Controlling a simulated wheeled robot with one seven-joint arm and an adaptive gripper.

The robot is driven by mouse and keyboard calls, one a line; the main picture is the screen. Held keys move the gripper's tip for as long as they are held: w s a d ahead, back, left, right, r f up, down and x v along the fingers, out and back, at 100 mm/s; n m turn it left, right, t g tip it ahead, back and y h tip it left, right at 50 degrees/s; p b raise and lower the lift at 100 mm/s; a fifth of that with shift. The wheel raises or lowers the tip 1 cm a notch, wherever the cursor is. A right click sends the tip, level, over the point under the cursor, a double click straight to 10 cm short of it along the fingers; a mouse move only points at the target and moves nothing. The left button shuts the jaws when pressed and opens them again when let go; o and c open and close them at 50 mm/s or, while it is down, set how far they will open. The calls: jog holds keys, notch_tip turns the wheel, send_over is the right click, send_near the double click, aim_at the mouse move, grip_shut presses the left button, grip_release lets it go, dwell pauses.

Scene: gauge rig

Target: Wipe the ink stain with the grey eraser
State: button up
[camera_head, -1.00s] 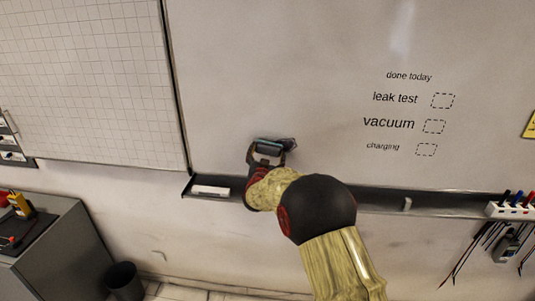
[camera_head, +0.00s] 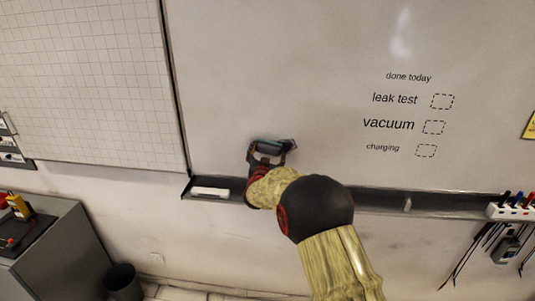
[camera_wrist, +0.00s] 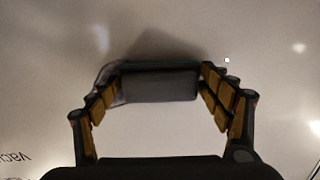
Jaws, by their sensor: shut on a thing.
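My gripper (camera_head: 271,147) is shut on the grey eraser (camera_head: 268,145) and holds it at the lower part of the whiteboard, just above the tray. In the wrist view the eraser (camera_wrist: 160,86) spans between the two fingers, with a teal strip along its far edge. It looks close to or against the board; exact contact I cannot tell. A dark, purplish patch (camera_head: 291,143) shows at the eraser's right end in the head view. It may be part of the ink stain; the eraser and fingers hide the area behind them.
The tray (camera_head: 375,203) runs below the board, with a white block (camera_head: 210,193) on its left part and a marker holder (camera_head: 510,211) at right. Printed text and dashed boxes (camera_head: 434,127) are on the board to the right. The board above is clear.

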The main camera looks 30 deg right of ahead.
aim_at(277, 153)
jog(key=shift+w+d, duration=0.1)
jog(key=shift+w, duration=0.05)
jog(key=shift+s+d+b, duration=1.15)
jog(key=shift+d, duration=0.3)
jog(key=shift+s+d+f+b, duration=0.1)
jog(key=shift+s+d+b, duration=0.25)
jog(key=shift+d+b, duration=0.25)
jog(key=shift+s+d+b, duration=0.35)
jog(key=shift+d, duration=0.3)
jog(key=shift+s+d+b, duration=0.7)
jog(key=shift+d+b, duration=0.15)
jog(key=shift+d, duration=0.15)
jog(key=shift+s+d+b, duration=0.65)
jog(key=shift+d+b, duration=0.2)
jog(key=shift+d, duration=0.15)
